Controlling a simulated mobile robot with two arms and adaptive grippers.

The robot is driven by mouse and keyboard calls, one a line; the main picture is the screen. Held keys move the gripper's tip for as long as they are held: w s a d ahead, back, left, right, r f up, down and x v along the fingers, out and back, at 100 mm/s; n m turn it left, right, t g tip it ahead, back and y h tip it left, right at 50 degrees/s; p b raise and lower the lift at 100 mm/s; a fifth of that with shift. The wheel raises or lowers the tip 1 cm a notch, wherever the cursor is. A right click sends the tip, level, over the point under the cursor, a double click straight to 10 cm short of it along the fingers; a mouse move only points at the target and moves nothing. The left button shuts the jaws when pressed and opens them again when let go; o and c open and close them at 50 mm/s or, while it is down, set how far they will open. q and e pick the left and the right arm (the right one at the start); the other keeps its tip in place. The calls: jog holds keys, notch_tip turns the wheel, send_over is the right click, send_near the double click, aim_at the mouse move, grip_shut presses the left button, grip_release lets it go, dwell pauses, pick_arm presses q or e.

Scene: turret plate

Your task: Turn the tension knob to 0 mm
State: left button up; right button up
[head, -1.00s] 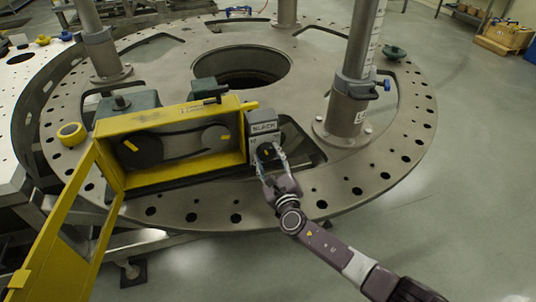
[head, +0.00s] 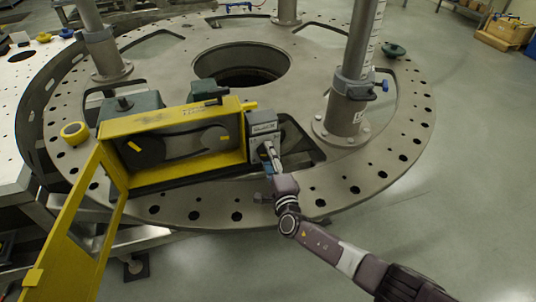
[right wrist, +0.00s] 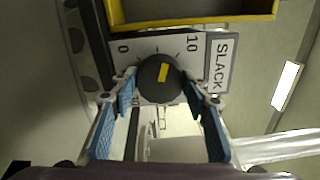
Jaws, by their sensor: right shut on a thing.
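The tension knob (right wrist: 151,84) is dark and round with a yellow pointer bar, seen in the right wrist view. It sits on a pale dial plate (right wrist: 154,46) marked 0 at left and 10 at right, beside a "SLACK" label (right wrist: 222,62). The pointer stands between the two numbers, near the middle and leaning slightly toward 10. My right gripper (right wrist: 160,80) is shut on the knob, one blue-padded finger on each side. In the head view my right gripper (head: 271,155) reaches the grey dial box (head: 263,126) and mostly hides the knob. My left gripper is not in view.
The dial box adjoins a yellow housing (head: 180,116) with two dark pulleys and a belt. Its yellow door (head: 66,225) hangs open at left. A tall post (head: 354,80) stands right of my gripper on the round plate (head: 395,150).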

jog(key=n, duration=0.2)
jog(key=n+p, duration=0.1)
jog(key=n, duration=0.1)
jog(key=shift+f+n, duration=0.2)
jog(key=shift+n, duration=0.2)
jog(key=shift+n+p, duration=0.6)
jog(key=shift+n, duration=1.7)
jog(key=o, duration=1.2)
jog(key=shift+d+r, duration=0.1)
jog(key=shift+c, duration=0.2)
jog(key=shift+s, duration=0.1)
jog(key=shift+s+y, duration=0.25)
jog(key=shift+y, duration=0.05)
jog(key=v, duration=1.1)
jog(key=shift+s+d, duration=0.1)
jog(key=shift+s, duration=0.05)
